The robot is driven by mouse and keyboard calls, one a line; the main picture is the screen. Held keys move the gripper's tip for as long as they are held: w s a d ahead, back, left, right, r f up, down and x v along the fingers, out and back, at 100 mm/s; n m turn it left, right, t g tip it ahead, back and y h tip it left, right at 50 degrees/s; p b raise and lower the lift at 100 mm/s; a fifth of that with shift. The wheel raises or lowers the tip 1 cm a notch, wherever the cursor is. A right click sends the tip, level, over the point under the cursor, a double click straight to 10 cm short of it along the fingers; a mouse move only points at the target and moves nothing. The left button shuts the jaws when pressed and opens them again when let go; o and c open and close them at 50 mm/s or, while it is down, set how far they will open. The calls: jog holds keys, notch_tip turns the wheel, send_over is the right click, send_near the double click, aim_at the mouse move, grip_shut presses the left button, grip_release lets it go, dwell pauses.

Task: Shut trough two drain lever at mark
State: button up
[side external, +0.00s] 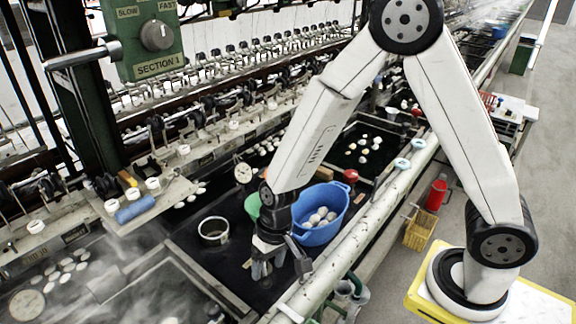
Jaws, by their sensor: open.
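My gripper (266,268) points down over the dark trough (190,243), close to its front rim. Its jaws are open, with nothing visibly held between them. A grey metal lever-like piece (301,259) stands at the rim just right of the fingers. It looks like a drain lever, but I cannot tell whether it touches the gripper. Its mark, and whether it is open or shut, cannot be made out. A pale pipe-like rail (345,238) runs along the trough front.
A round metal pot (213,231) is to the left. Steam blurs the lower left. A red extinguisher (436,193) and yellow crate (420,230) stand on the floor.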

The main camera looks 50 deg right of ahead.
aim_at(267, 277)
jog(key=shift+a+f, duration=0.2)
jog(key=shift+f, duration=0.8)
jog(key=shift+a+f, duration=0.2)
jog(key=shift+f, duration=0.75)
grip_shut()
